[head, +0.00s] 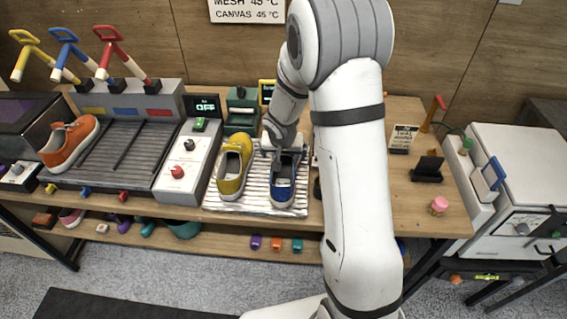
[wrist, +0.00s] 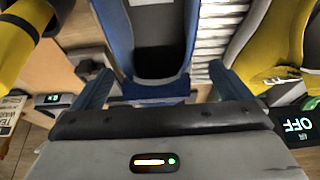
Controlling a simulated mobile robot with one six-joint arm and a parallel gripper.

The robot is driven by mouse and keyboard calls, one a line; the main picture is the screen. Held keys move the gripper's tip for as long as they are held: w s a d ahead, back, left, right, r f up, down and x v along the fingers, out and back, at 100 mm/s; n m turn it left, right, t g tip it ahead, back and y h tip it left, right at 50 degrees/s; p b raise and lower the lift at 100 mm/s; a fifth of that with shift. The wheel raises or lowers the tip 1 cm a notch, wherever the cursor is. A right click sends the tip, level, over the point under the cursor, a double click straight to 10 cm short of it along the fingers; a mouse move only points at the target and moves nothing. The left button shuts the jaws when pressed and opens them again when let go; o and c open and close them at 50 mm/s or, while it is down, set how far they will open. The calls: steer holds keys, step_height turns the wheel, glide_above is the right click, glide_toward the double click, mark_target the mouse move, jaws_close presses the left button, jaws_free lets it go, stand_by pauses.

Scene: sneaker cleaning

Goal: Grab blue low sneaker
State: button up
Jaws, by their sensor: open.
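The blue low sneaker (head: 282,188) stands on the right part of a white ribbed tray (head: 252,207). Its toe is toward the front and its heel is by my gripper. My gripper (head: 281,158) is open and low over the heel end. In the wrist view, the sneaker (wrist: 188,28) lies between the two dark blue fingers of my gripper (wrist: 158,72), with a gap on each side. Its dark opening and blue heel edge show there. Whether a finger touches it cannot be told.
A yellow sneaker (head: 231,176) stands close left of the blue one, on the same tray, and shows in the wrist view (wrist: 275,45). A white control box (head: 184,165) is left of the tray. A small black stand (head: 427,170) and pink jar (head: 439,205) are on the right.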

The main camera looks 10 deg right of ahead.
mark_target(285, 159)
steer(key=x, duration=0.2)
steer(key=shift+w+d+f, duration=0.1)
steer(key=shift+w+f, duration=0.05)
steer(key=shift+f, duration=0.2)
steer(key=shift+c, duration=0.4)
steer(key=c, duration=1.2)
